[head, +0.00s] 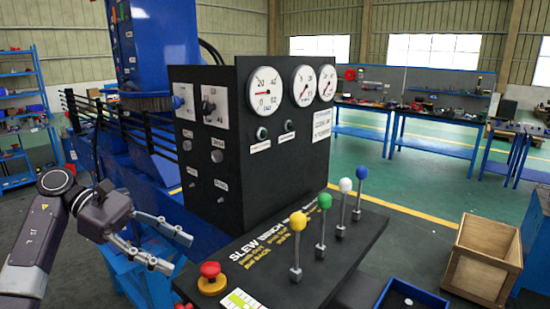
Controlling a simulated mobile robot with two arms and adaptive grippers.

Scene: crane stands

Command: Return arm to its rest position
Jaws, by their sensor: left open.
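My left gripper (172,252) is at the lower left in the head view. Its two fingers are apart with nothing between them. It is to the left of the black control console (300,158), apart from the levers. The console's sloped panel carries levers with a yellow knob (298,221), a green knob (324,201), a white knob (345,185) and a blue knob (361,172). A red mushroom button (210,270) on a yellow base is near the left fingertips. My right gripper does not show.
Three round gauges, one being the left gauge (264,91), face me on the console. A blue crane structure (165,45) and black railing stand behind it. A wooden crate (484,258) is on the floor at right, beside a blue tray (412,299). Workbenches (432,117) line the back; green floor between is clear.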

